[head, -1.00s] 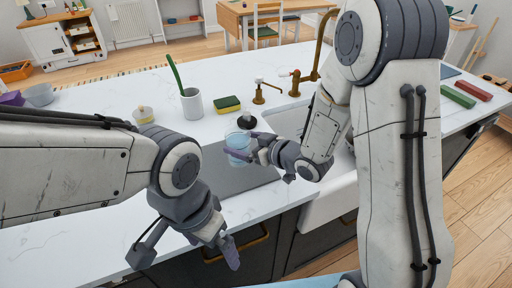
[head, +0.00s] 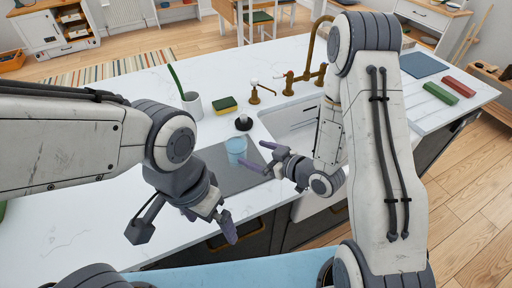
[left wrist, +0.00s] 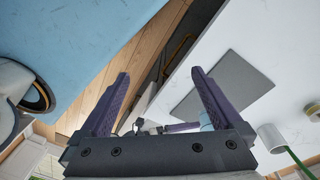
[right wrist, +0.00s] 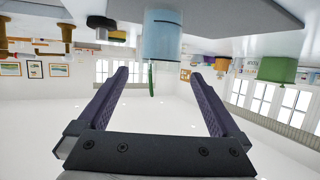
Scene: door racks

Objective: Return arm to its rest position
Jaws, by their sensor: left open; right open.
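A light blue cup (head: 236,146) stands upright on a grey mat (head: 222,172) on the white counter. My right gripper (head: 258,157) is open and empty just to the right of the cup, apart from it. In the right wrist view the cup (right wrist: 162,38) appears upside down, beyond the open fingers (right wrist: 164,78). My left gripper (head: 212,222) is open and empty, hanging near the counter's front edge. In the left wrist view its fingers (left wrist: 160,80) are spread with nothing between them, and a finger partly hides the cup.
A black-knobbed item (head: 243,122), a sponge (head: 225,105), a white pot with a green-handled brush (head: 192,104) and a brass tap (head: 318,62) stand behind the cup. The sink lies right of the mat. Red (head: 455,87) and green (head: 440,93) blocks lie at far right.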

